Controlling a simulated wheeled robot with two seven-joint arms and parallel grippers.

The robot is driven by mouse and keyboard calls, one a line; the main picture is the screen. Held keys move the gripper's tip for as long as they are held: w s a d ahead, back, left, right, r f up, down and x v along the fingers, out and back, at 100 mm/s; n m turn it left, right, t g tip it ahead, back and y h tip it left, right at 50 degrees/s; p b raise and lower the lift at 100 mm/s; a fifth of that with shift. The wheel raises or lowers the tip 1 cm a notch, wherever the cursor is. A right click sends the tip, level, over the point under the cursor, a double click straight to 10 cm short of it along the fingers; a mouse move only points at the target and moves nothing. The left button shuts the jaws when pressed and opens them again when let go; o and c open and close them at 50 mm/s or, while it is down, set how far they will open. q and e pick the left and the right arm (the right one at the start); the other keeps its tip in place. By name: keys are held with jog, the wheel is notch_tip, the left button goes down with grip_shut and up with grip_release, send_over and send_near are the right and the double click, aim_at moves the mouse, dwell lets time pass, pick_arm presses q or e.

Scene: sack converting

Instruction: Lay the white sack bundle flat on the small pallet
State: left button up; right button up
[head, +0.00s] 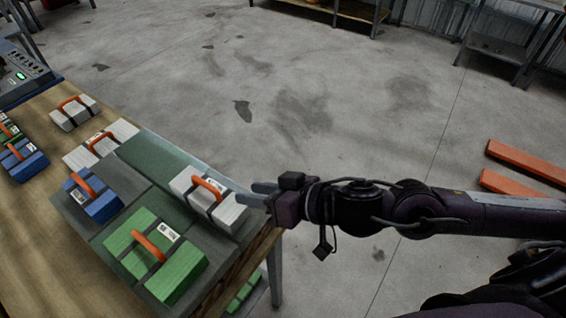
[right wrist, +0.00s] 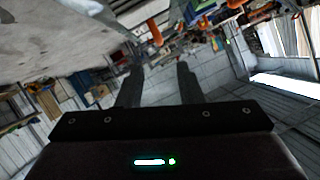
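A white sack bundle (head: 228,212) with an orange handle and dark straps is at the right edge of the work table in the head view. It appears to rest on a grey-green slab (head: 160,160), which may be the small pallet; I cannot tell for sure. My right gripper (head: 260,193) comes in from the right, its fingertips close to the bundle's right side; contact is unclear. In the right wrist view, its two fingers (right wrist: 159,85) stand apart with nothing between them. My left gripper is not in view.
A green bundle (head: 180,272) and a blue bundle (head: 104,208) sit on the slab too. Other white bundles (head: 76,112) and a blue one (head: 24,160) lie on the wooden table (head: 40,265). The concrete floor beyond is open; orange beams (head: 525,160) lie at right.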

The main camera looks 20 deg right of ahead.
jog(key=w+d+f+m+t+h, duration=0.2)
jog(key=w+d+f+h, duration=0.3)
jog(key=w+d+f, duration=0.75)
jog(key=s+d+f+g+h, duration=0.15)
jog(key=d+f, duration=0.25)
jog(key=f, duration=0.6)
jog(key=d+f+h, duration=0.2)
jog(key=d+f, duration=0.2)
jog(key=f, duration=0.5)
jog(key=s+d+f+g+h, duration=0.2)
jog(key=s+f+g, duration=0.3)
jog(key=s+f, duration=1.5)
jog(key=s+a+f+g, duration=0.1)
jog(key=s+a+f, duration=0.1)
jog(key=s, duration=0.5)
jog(key=s+a+f+g, duration=0.1)
jog(key=s+a+f, duration=0.2)
jog(key=s, duration=0.4)
jog(key=s+a+f+g, duration=0.2)
jog(key=s+f, duration=0.3)
jog(key=s, duration=0.2)
jog(key=shift+a, duration=0.2)
